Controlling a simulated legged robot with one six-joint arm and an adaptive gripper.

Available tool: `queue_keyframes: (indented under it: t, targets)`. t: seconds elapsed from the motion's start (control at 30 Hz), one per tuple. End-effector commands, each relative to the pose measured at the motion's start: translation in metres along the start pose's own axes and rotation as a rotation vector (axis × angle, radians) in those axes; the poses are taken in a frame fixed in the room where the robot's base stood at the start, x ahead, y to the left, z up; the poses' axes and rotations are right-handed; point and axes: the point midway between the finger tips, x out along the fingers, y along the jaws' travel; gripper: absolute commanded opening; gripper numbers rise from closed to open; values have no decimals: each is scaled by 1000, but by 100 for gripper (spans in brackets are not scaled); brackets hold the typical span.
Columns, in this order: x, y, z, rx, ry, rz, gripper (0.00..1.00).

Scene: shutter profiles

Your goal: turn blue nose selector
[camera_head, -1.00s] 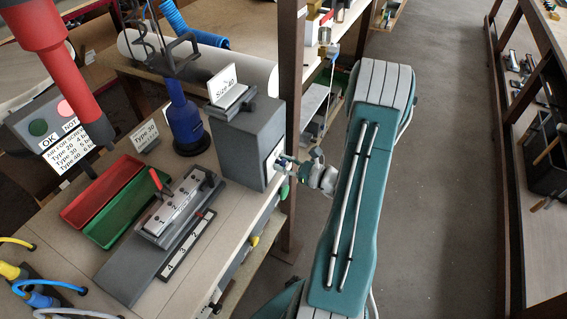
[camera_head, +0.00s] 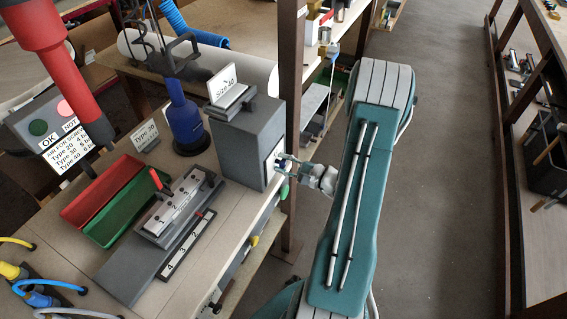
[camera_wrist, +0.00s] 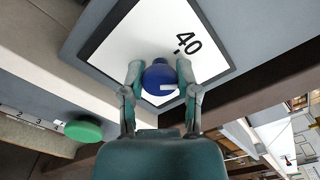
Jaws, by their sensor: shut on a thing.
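The blue nose selector (camera_wrist: 158,78) is a round blue knob with a short white mark on its face. It sits on a white, black-edged plate (camera_wrist: 118,42) printed "40", on the side of the grey box (camera_head: 238,147). My gripper (camera_wrist: 160,76) has one finger on each side of the knob, shut on it. In the head view my gripper (camera_head: 283,163) reaches the box's right face from the right, and the knob is mostly hidden by the fingers there.
A green button (camera_wrist: 83,131) lies at the lower left of the wrist view. A "Size 40" sign (camera_head: 222,83) stands on the box. A brown post (camera_head: 291,110) rises close behind my gripper. The aisle floor (camera_head: 440,150) is clear.

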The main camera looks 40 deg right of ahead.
Motion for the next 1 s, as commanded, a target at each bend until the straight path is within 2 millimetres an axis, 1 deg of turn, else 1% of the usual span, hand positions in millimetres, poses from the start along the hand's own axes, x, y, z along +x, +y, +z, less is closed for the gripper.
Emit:
queue_keyframes:
  t: [0.2, 0.5, 0.7, 1.0]
  targets:
    - [1, 1, 0, -207, -2, 0, 0]
    - [1, 2, 0, -460, -1, 2, 0]
    - [1, 3, 0, -581, -1, 4, 0]
    - [1, 5, 0, -671, -1, 6, 0]
